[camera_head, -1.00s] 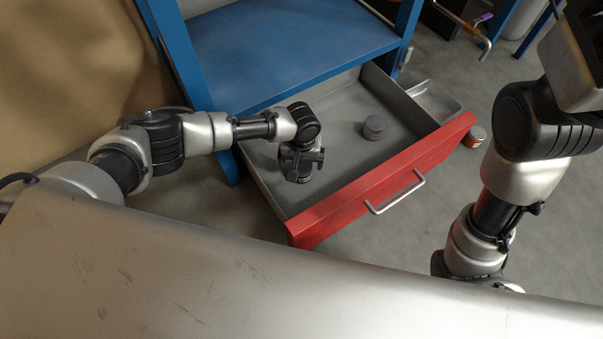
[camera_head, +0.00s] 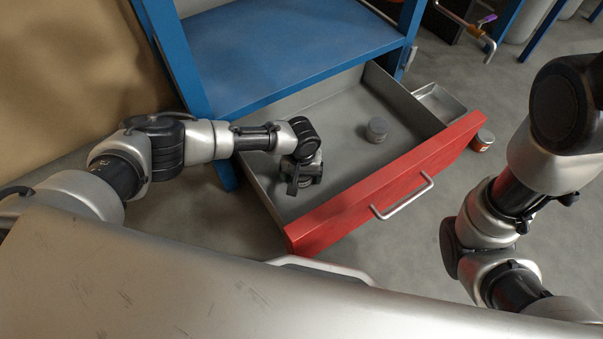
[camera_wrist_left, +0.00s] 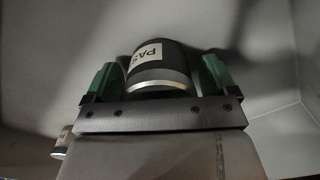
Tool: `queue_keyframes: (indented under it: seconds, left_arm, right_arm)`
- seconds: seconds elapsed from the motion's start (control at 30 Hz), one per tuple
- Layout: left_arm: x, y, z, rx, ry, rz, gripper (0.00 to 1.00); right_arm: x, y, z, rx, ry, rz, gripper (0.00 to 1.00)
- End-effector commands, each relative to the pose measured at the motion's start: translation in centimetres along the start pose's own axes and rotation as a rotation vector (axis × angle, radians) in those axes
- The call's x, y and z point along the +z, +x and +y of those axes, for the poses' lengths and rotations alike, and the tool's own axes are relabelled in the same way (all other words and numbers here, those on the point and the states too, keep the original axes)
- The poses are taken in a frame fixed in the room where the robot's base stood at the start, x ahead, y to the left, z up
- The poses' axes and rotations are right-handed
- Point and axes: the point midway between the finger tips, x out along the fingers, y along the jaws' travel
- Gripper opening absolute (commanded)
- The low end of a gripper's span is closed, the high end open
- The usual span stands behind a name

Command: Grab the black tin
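The black tin (camera_wrist_left: 158,68) has a white label with partly readable letters and a pale metal rim. In the left wrist view it stands between the two green-padded fingers of my left gripper (camera_wrist_left: 160,82). The fingers are spread, with a narrow gap seeming to show on each side of the tin. In the head view my left gripper (camera_head: 302,175) is low inside the open drawer (camera_head: 345,160), near its left end, and mostly hides the tin there. My right gripper is out of view; only its arm shows at the right.
A grey tin (camera_head: 376,129) stands further right in the drawer. The drawer's red front (camera_head: 385,185) has a metal handle (camera_head: 402,197). A blue shelf frame (camera_head: 290,50) stands behind and above. A small metal tray (camera_head: 440,102) and an orange-banded tin (camera_head: 481,140) are beyond the drawer.

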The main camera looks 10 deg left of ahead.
Motion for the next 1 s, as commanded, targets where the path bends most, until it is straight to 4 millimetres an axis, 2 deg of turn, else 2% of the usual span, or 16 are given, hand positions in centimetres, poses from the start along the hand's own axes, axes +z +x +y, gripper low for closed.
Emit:
queue_keyframes:
  seconds: [0.03, 0.33, 0.67, 0.9, 1.0]
  left_arm:
    - [0.0, 0.0, 0.0, 0.000, 0.000, 0.000, 0.79]
    - [0.0, 0.0, 0.0, 0.000, 0.001, 0.000, 0.34]
    - [0.0, -0.6, 0.0, 0.001, 0.001, 0.000, 0.34]
    - [0.1, -3.5, 0.0, 0.001, 0.001, -0.001, 0.34]
    - [0.1, -5.1, 0.1, 0.002, 0.001, 0.000, 0.34]
  right_arm:
    - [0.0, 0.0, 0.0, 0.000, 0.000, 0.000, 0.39]
    - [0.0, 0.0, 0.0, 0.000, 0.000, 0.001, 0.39]
    - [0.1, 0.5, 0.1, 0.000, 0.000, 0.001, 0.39]
    - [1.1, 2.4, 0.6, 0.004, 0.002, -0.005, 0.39]
    - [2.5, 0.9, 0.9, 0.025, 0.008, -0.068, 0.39]
